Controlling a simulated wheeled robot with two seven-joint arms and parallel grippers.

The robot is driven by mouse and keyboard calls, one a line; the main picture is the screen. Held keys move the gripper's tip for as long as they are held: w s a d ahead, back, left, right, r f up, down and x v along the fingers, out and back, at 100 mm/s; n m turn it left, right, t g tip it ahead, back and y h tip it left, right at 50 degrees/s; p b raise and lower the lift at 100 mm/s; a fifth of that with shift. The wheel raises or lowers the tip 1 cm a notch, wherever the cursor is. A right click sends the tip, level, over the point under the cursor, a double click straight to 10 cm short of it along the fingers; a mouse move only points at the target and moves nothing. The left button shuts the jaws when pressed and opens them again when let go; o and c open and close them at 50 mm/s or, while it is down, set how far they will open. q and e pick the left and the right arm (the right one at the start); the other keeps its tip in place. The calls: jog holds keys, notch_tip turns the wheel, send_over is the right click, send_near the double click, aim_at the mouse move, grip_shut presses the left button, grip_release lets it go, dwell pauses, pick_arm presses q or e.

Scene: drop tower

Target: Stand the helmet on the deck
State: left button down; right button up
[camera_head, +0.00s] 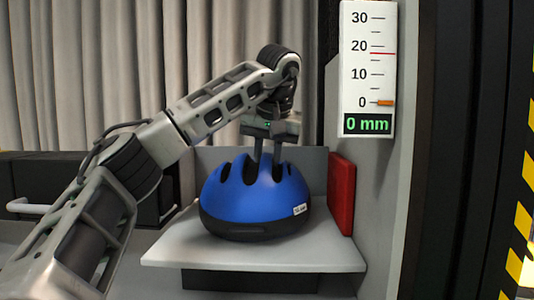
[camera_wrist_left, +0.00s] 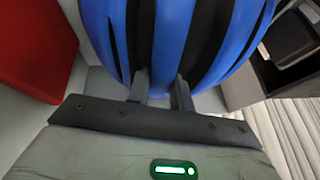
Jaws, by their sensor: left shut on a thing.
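A blue helmet (camera_head: 252,195) with a black lower rim sits upright on the light grey deck (camera_head: 330,258) in the head view. My left gripper (camera_head: 266,155) reaches down to the helmet's top from above and is shut on it. In the left wrist view the two fingers (camera_wrist_left: 160,90) meet the blue shell (camera_wrist_left: 172,40) and straddle one of its ribs. The fingertips are hidden by the shell. The helmet's underside is hidden, so I cannot tell whether its whole rim touches the deck. My right gripper is not in view.
A red pad (camera_head: 341,195) stands upright at the deck's right edge. A white scale (camera_head: 368,70) above it reads 0 mm. A grey panel is behind the helmet. A dark drawer unit (camera_head: 80,190) stands at the left. The deck's front strip is clear.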

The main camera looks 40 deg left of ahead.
pick_arm(q)
jog(key=c, duration=1.2)
grip_release()
jog(key=shift+o, duration=0.2)
jog(key=p+v, duration=0.1)
jog(key=v, duration=1.5)
